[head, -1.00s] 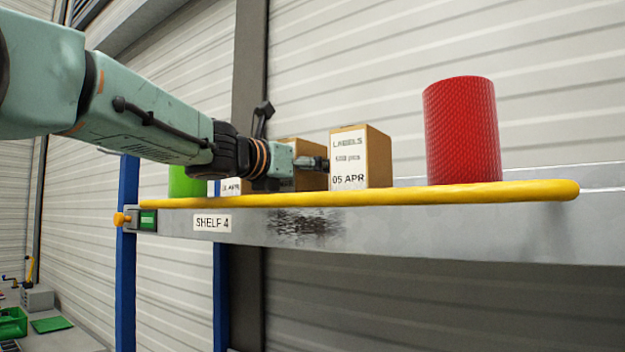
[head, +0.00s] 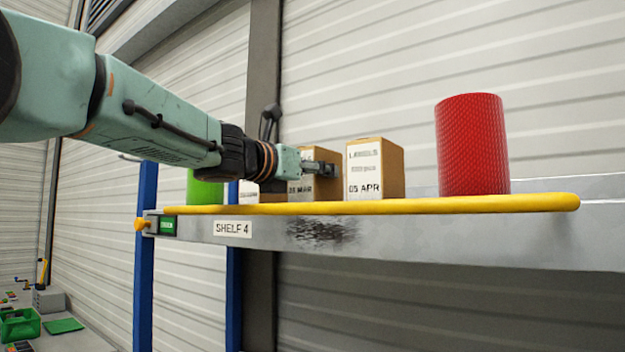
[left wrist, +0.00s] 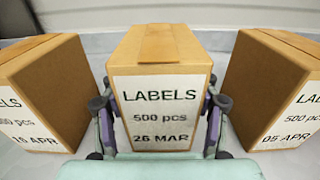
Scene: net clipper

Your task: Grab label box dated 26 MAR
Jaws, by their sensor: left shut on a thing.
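The label box dated 26 MAR (head: 325,188) is a brown carton with a white label on shelf 4, in the middle of three similar boxes. It also fills the centre of the left wrist view (left wrist: 160,48), upright, its label facing me. My left gripper (head: 320,169) is shut on this box, and in the left wrist view its fingers (left wrist: 160,104) press on both sides of it. The gripper and wrist partly cover the box in the head view. Whether the box touches the shelf is hard to tell. My right gripper is not in view.
The 05 APR box (head: 375,165) stands close on the right, and another APR box (left wrist: 45,90) on the left. A red cylinder (head: 473,145) and a green one (head: 205,190) stand further out. A yellow rail (head: 450,204) edges the shelf.

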